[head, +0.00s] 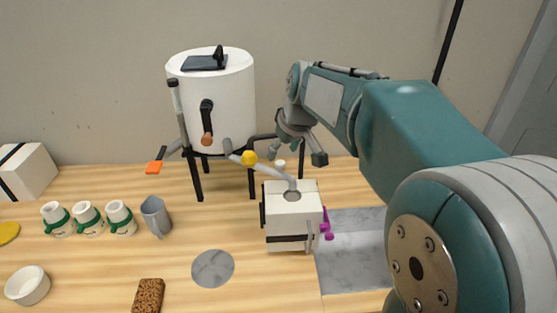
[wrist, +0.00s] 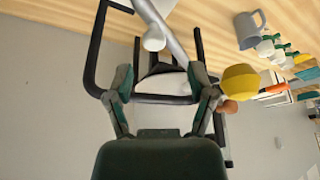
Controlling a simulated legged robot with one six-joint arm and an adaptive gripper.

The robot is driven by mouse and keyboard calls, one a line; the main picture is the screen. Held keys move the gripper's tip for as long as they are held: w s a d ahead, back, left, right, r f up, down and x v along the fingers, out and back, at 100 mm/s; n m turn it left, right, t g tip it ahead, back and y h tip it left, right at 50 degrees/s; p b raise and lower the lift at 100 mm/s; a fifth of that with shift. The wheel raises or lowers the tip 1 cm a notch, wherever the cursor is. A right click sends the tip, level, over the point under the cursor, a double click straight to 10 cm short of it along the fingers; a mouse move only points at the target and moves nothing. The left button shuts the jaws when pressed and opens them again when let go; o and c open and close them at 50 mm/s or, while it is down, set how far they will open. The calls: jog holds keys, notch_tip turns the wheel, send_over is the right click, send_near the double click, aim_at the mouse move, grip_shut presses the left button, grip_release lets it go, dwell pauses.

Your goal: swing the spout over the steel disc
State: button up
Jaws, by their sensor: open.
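My gripper (head: 299,148) is open and empty, above the box and right of the knob. In the wrist view the knob (wrist: 239,83) is just outside the right finger, and a grey pipe (wrist: 165,25) passes beyond the fingers.
A white tank (head: 215,105) with a brown-tipped tap stands on black legs behind the spout. A grey mug (head: 156,216), several white-green cups (head: 88,218), a white bowl (head: 27,286) and a brown sponge-like block (head: 148,296) are at left. Table around the disc is clear.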

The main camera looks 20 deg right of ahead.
aim_at(281, 163)
jog(key=f, duration=0.1)
jog(key=w+f, duration=0.1)
jog(key=f, duration=0.1)
jog(key=shift+w+d+f, duration=0.3)
jog(key=shift+f, duration=0.1)
jog(key=shift+w+f, duration=0.15)
jog(key=shift+f, duration=0.2)
jog(key=shift+a, duration=0.4)
jog(key=shift+c, duration=0.6)
jog(key=c, duration=0.6)
grip_shut()
